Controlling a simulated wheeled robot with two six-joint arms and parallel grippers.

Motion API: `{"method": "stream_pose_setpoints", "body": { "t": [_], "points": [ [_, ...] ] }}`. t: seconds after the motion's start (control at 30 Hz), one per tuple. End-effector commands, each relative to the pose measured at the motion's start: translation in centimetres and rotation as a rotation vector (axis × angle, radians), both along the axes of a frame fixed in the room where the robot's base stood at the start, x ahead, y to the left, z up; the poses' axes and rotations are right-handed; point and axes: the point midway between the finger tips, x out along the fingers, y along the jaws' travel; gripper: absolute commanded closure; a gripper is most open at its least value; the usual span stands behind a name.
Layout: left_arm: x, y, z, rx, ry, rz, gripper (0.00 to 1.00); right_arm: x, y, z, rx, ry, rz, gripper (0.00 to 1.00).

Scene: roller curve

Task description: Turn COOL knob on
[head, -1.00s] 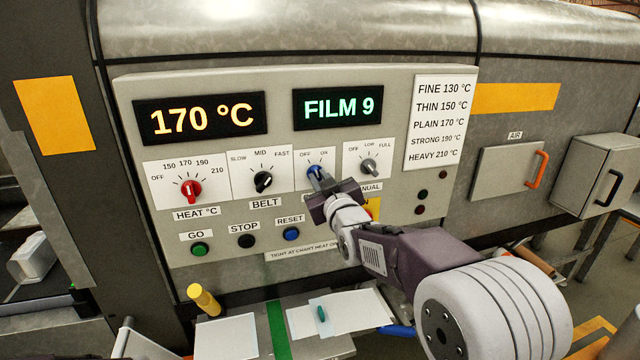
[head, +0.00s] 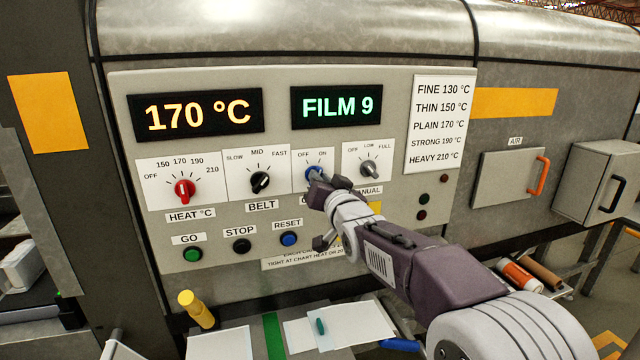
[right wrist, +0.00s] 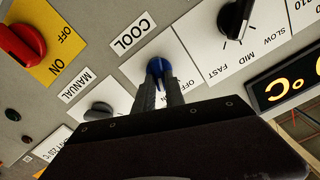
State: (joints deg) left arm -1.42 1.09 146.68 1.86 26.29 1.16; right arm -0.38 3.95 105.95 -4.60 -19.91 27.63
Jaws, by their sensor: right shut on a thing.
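The blue COOL knob (head: 313,174) is on the control panel (head: 320,235), under the FILM 9 display, on a white plate marked OFF and ON. It also shows in the right wrist view (right wrist: 158,65), where the COOL label (right wrist: 130,36) is readable. My right gripper (head: 316,180) is shut on the knob; in the right wrist view its two fingers (right wrist: 160,85) lie on either side of the knob's ridge. The fingers partly hide the knob, so where its pointer stands is hard to tell. My left gripper is out of view.
The black BELT knob (head: 260,182) sits left of the COOL knob and the grey MANUAL knob (head: 369,171) sits right, both close by. Below are the green GO (head: 193,254), black STOP (head: 242,246) and blue RESET (head: 288,239) buttons. A red switch (right wrist: 20,48) shows in the right wrist view.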

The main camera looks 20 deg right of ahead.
Motion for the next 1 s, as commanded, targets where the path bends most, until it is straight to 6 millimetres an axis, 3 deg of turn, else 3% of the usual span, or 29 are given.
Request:
{"method": "stream_pose_setpoints", "body": {
  "t": [0.63, 0.67, 0.7, 0.73, 1.0],
  "points": [
    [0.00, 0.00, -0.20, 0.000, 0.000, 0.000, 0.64, -0.01, -0.04, 0.23, 0.048, -0.004, 0.000, 1.00],
    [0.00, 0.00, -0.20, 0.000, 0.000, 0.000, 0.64, -0.01, -0.04, 0.23, 0.048, -0.004, 0.000, 0.80],
    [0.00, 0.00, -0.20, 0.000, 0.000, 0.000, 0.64, -0.01, -0.05, 0.23, 0.048, -0.004, 0.000, 0.69],
    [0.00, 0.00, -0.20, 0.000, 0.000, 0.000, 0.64, -0.01, -0.04, 0.21, 0.047, -0.004, 0.000, 0.64],
    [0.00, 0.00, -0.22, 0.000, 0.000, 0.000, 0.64, -0.02, -0.03, 0.09, 0.045, -0.001, 0.000, 0.64]
  ]
}}
